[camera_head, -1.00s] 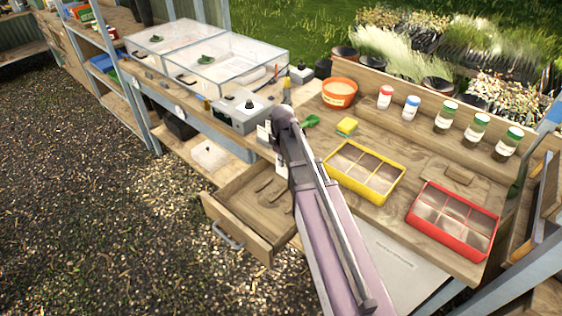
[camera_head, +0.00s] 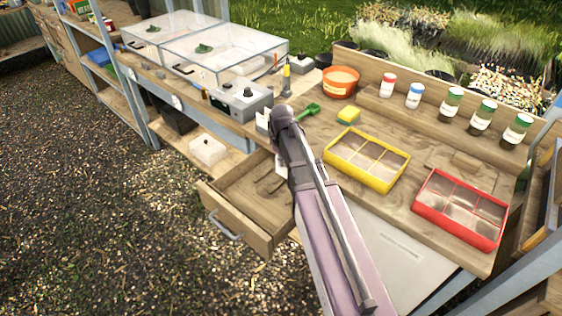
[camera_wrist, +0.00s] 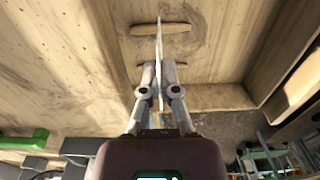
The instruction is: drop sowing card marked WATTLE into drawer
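The open wooden drawer (camera_head: 236,222) sticks out below the bench in the head view, with a grey handle on its front. My gripper (camera_wrist: 160,72) is shut on a thin pale card (camera_wrist: 159,42), seen edge-on in the wrist view, so its marking cannot be read. Behind the card, the wrist view shows a wooden surface with oval marks, which looks like the drawer's floor. In the head view my arm hides most of the gripper; a bit of white card (camera_head: 282,166) shows beside it, over the drawer.
On the bench are a yellow divided tray (camera_head: 335,158), a red divided tray (camera_head: 420,208), a green scoop (camera_head: 308,110), an orange pot (camera_head: 340,88) and several bottles. A grey box (camera_head: 240,102) stands left of the arm. Gravel lies open in front of the drawer.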

